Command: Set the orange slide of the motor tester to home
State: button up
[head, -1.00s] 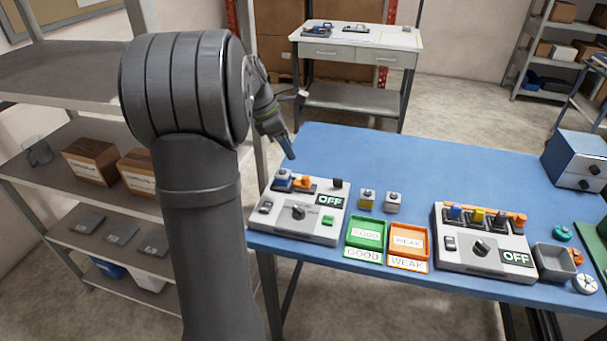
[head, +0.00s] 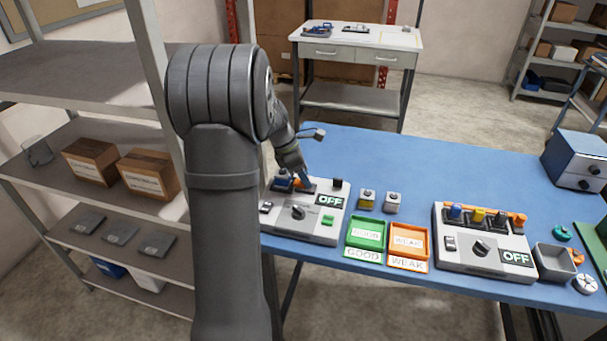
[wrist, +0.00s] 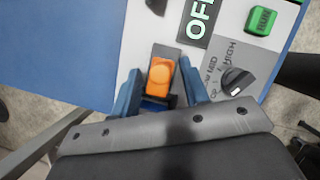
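The motor tester (head: 310,225) is the left light-grey box, with an OFF display, a dial and a green button. Its orange slide (wrist: 161,76) sits on a dark track in the wrist view. In the head view the orange slide (head: 298,183) is partly hidden by my gripper (head: 306,185). In the wrist view my gripper (wrist: 160,88) is open, with one blue finger on each side of the orange slide and a gap visible beside it. A blue part (wrist: 172,101) shows between the fingers, just below the slide in the picture.
The dial (wrist: 237,81) and green RUN button (wrist: 262,20) lie right of the slide in the wrist view. Green (head: 366,247) and orange (head: 409,259) trays and a second tester (head: 484,255) stand to the right.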

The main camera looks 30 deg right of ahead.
grip_shut()
jog(key=shift+w+a, duration=0.6)
jog(key=shift+w, duration=0.05)
jog(key=shift+o, duration=0.6)
grip_release()
jog(key=v, duration=1.7)
jog(key=shift+r, duration=0.3)
